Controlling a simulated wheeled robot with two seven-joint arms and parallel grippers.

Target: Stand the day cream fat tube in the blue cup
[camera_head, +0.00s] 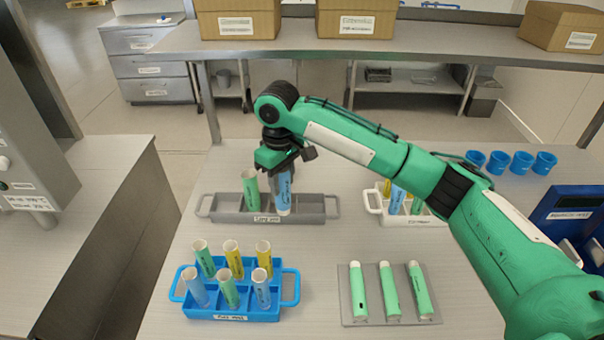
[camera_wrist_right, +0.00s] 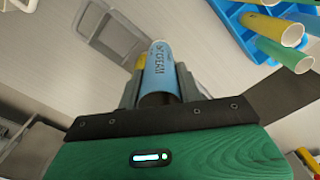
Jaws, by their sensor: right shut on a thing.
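My right gripper (camera_head: 280,165) is shut on a light blue tube (camera_head: 284,192), held roughly upright at the grey rack (camera_head: 318,214). I cannot tell whether its lower end is clear of the rack. In the right wrist view the same blue tube (camera_wrist_right: 160,72) sits between the fingers, and its print reads "CREAM"; the rest of the label is unclear. Several blue cups stand in a row at the back right, the leftmost one (camera_head: 475,158) partly behind my arm, another blue cup (camera_head: 521,162) in plain view. My left gripper is not in view.
A green tube (camera_head: 251,190) stands in the grey rack. A blue rack (camera_head: 230,314) with several tubes is in front, beside a grey tray (camera_head: 390,316) with three green tubes lying on it. A white rack (camera_head: 374,202) with tubes is partly behind my arm. A shelf (camera_head: 400,45) with boxes crosses above.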

